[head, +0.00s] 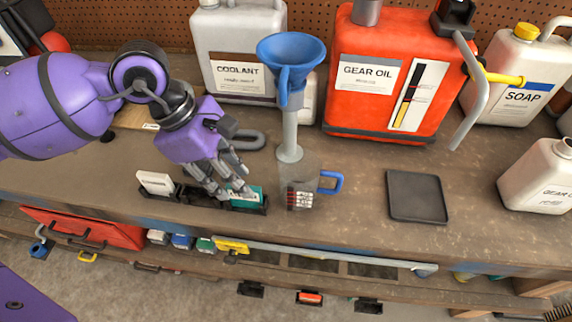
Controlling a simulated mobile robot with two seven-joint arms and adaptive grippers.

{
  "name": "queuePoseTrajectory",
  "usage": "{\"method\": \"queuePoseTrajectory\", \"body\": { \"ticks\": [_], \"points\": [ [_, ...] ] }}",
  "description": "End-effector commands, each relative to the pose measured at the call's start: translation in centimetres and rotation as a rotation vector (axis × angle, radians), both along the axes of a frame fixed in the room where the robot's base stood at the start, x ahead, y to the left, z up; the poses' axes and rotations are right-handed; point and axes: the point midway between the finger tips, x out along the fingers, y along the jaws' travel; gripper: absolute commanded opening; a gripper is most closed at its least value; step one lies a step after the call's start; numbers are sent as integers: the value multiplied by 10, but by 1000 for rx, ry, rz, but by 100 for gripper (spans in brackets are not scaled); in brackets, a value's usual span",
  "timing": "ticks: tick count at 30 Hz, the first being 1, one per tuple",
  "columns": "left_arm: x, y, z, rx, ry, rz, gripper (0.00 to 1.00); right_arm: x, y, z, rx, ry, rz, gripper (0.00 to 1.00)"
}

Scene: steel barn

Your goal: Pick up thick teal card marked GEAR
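The teal card (257,197) stands in the right part of a low black rack (205,198) on the workbench. Its lettering is too small and covered to read. My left gripper (234,193) reaches down from the left onto the card. Its fingers are apart, and one fingertip overlaps the card's face, hiding part of it. I cannot tell whether the fingers touch the card. A white card (156,183) stands in the rack's left end. My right gripper is not in view.
A clear measuring cup with a blue handle (331,182) and a blue funnel (291,55) stand just right of the rack. A coolant jug (235,50) and red gear oil can (375,110) stand behind. A black tray (417,197) lies empty at right.

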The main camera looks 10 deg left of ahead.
Motion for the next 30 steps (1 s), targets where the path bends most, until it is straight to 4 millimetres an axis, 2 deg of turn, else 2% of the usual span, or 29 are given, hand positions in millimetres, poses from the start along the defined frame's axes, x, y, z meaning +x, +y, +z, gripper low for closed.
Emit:
{"method": "queuePoseTrajectory", "body": {
  "ticks": [1,6,13,14,21,30],
  "points": [
    [-3,-4,-5,-2,2,-1,33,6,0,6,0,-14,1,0],
    [-2,-10,-23,-2,3,1,33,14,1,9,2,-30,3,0],
    [-2,-10,-25,-1,2,2,33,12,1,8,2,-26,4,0],
    [-2,-10,-25,-1,2,2,32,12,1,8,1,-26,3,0],
    [-2,-10,-25,-1,2,2,0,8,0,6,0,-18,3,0],
    [-2,-10,-24,-1,2,1,0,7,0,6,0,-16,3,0]
  ]
}}
